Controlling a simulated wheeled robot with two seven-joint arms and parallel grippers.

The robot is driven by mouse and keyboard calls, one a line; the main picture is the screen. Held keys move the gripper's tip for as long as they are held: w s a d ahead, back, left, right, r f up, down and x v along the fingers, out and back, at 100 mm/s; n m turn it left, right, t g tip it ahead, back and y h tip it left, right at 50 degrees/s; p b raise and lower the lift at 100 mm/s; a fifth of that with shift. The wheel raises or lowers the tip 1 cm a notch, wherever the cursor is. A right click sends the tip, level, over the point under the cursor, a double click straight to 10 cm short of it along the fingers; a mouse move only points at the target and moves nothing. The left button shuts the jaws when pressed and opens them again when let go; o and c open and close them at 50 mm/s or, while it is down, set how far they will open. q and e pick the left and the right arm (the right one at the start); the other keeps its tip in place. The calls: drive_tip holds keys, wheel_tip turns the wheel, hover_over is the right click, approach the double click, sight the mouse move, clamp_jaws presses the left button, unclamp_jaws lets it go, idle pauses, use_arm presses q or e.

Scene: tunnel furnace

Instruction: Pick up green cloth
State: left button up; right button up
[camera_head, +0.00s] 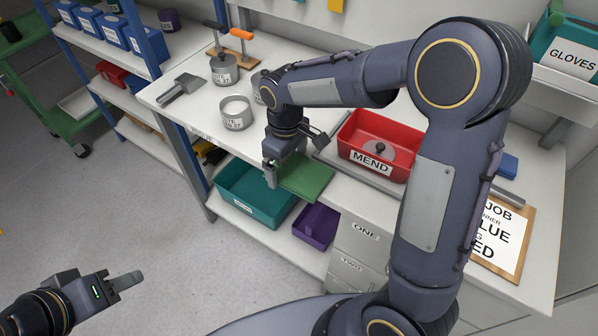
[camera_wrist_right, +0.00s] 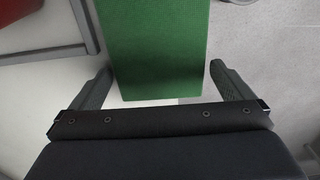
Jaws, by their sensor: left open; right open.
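The green cloth (camera_head: 309,178) is a flat, folded-looking rectangle at the front edge of the white worktop, left of the red bin. My right gripper (camera_head: 277,172) points down at the cloth's left end in the head view. In the right wrist view, the open fingers of the right gripper (camera_wrist_right: 160,67) stand on either side of the cloth (camera_wrist_right: 153,45), with gaps on both sides. Whether the fingers are level with the cloth or above it is unclear. My left gripper (camera_head: 128,281) is open and empty over the floor at lower left, away from the worktop.
A red bin labelled MEND (camera_head: 348,138) sits on a grey tray just right of the cloth. A teal bin (camera_head: 234,187) and a purple bin (camera_head: 315,224) stand below the worktop edge. Labelled pots, including one (camera_head: 236,114), stand left of my right arm. The floor (camera_head: 150,215) is clear.

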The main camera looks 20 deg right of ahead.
drive_tip(key=c, duration=0.7)
